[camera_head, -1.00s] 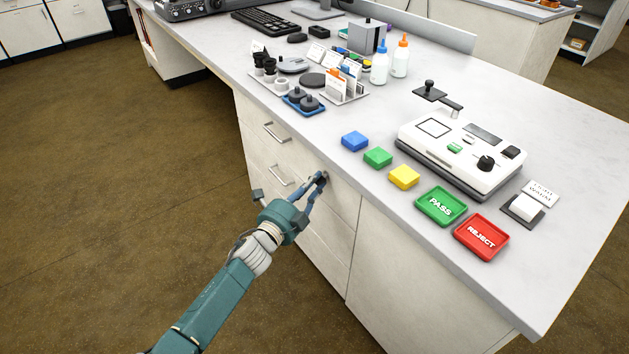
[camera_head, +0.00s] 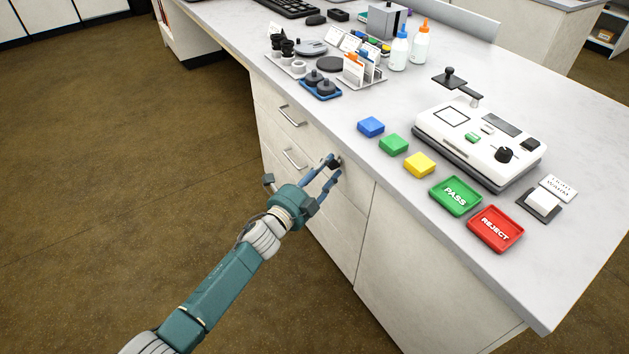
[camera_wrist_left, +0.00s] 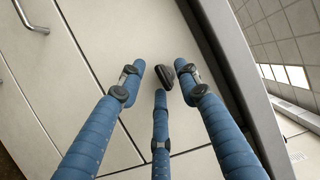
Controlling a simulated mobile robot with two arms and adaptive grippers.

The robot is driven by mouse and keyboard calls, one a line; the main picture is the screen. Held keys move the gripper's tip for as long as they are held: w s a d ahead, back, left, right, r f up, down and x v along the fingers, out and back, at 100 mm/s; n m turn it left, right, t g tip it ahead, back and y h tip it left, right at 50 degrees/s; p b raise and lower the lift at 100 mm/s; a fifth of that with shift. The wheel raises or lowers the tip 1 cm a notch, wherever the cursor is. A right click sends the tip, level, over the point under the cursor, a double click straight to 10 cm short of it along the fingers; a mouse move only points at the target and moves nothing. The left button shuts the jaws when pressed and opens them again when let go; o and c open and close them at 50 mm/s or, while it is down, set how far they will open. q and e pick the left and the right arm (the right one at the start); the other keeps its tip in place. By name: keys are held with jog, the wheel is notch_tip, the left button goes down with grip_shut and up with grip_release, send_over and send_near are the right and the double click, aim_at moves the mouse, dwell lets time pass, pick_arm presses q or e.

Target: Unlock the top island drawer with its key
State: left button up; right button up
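The top island drawer (camera_head: 277,106) is shut in the pale cabinet, with a bar handle (camera_head: 291,116) on its front. A small black key piece (camera_head: 335,161) sticks out of the cabinet front below the counter edge; it also shows in the left wrist view (camera_wrist_left: 165,77). Its shaft and the lock are hidden. My left gripper (camera_head: 328,174) is at the key, its blue fingers spread around it. In the left wrist view, two fingertips stand apart either side of the key, with gaps, and the third finger ends just below it. My right gripper is not in view.
The counter edge (camera_head: 385,192) runs just above my left gripper. On the counter are coloured blocks, a green PASS tray (camera_head: 455,195), a red REJECT tray (camera_head: 495,228) and a white instrument (camera_head: 480,140). The floor left of the cabinet is clear.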

pick_arm(q)
jog(key=v, duration=1.1)
